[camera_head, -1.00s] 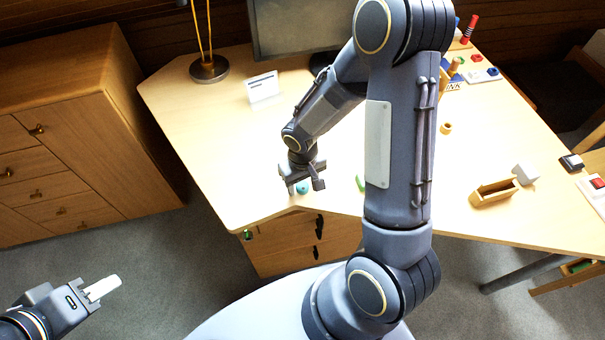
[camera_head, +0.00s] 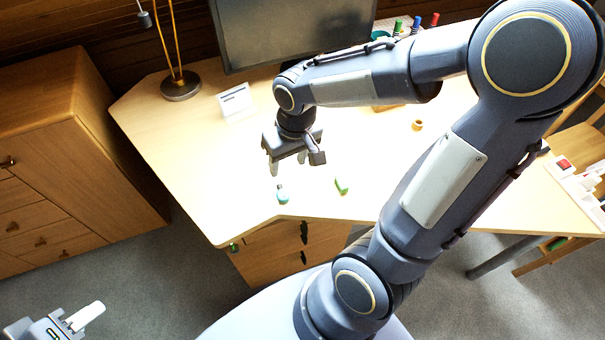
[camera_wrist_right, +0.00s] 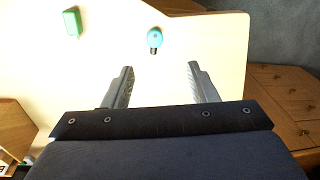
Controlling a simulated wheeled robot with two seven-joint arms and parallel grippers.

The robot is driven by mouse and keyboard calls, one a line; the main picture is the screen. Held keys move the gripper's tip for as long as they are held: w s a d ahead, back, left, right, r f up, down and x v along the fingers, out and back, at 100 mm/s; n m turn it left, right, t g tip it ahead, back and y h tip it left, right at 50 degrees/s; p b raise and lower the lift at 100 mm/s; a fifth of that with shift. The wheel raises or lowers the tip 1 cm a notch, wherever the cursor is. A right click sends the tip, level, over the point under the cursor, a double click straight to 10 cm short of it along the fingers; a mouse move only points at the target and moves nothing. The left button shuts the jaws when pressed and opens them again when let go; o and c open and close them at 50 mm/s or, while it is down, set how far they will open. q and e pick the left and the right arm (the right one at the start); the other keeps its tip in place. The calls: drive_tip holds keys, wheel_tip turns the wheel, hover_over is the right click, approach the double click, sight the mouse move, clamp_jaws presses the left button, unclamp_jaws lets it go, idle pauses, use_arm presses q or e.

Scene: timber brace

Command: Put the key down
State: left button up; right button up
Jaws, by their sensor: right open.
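The key (camera_head: 282,193), a small piece with a round teal-blue head, lies on the desk (camera_head: 170,135) near its front edge. In the right wrist view the key (camera_wrist_right: 155,39) lies beyond the fingertips, with a short grey part below its blue head. My right gripper (camera_head: 294,165) is open and empty, apart from the key and above the desk. Both of its fingers (camera_wrist_right: 161,72) are spread with nothing between them. My left gripper (camera_head: 84,318) is at the lower left, away from the desk; its finger spacing is not clear.
A green block (camera_head: 341,186) lies right of the key. A white card (camera_head: 234,100), a lamp base (camera_head: 181,86) and a monitor (camera_head: 290,35) stand farther back. A small ochre ring (camera_head: 417,125) lies to the right. Desk around the key is clear.

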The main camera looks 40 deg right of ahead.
drive_tip(key=s+a+r+m+t+y, duration=0.1)
drive_tip(key=s+a+r+t+y, duration=0.1)
drive_tip(key=s+r+t, duration=0.2)
drive_tip(key=s+r, duration=0.3)
drive_tip(key=s, duration=0.4)
drive_tip(key=shift+s+r+y, duration=0.25)
drive_tip(key=shift+r+y, duration=0.05)
